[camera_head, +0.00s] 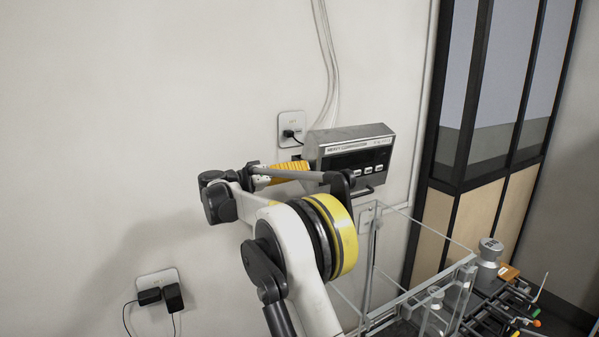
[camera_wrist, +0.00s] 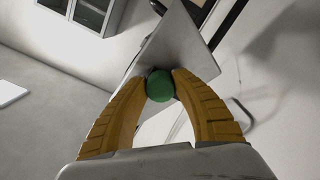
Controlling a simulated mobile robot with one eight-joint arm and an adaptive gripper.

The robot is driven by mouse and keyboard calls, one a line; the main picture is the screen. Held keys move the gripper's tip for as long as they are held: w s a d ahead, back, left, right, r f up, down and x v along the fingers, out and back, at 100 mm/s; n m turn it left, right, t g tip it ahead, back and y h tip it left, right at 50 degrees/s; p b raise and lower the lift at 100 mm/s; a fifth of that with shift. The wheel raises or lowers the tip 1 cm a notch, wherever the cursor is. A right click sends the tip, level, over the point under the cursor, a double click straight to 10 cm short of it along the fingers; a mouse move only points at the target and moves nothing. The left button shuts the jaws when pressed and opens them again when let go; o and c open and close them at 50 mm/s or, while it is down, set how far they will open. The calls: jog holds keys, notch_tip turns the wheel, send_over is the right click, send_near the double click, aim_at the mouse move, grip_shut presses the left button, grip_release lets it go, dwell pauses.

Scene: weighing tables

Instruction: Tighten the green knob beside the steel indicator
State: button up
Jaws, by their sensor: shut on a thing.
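The green knob (camera_wrist: 160,86) sits at the side of the steel indicator in the wrist view. The two yellow fingers of my gripper (camera_wrist: 159,88) are closed around it, one fingertip on each side. The indicator's grey metal side (camera_wrist: 178,48) is right behind the knob. In the head view the steel indicator (camera_head: 348,137) is mounted at the wall, with a dark display and several white buttons. My gripper (camera_head: 304,170) reaches its left side there. The knob is hidden in the head view.
A wall socket (camera_head: 291,128) with a plug is just left of the indicator, and cables run up the wall. Another socket (camera_head: 158,289) is lower left. A clear glass enclosure (camera_head: 420,240) stands below right. A metal weight (camera_head: 488,258) and small tools are at the far right.

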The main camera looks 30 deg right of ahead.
dwell(0.3)
jog(key=o, duration=1.2)
jog(key=shift+d, duration=0.1)
jog(key=a, duration=1.2)
jog(key=shift+s, duration=0.2)
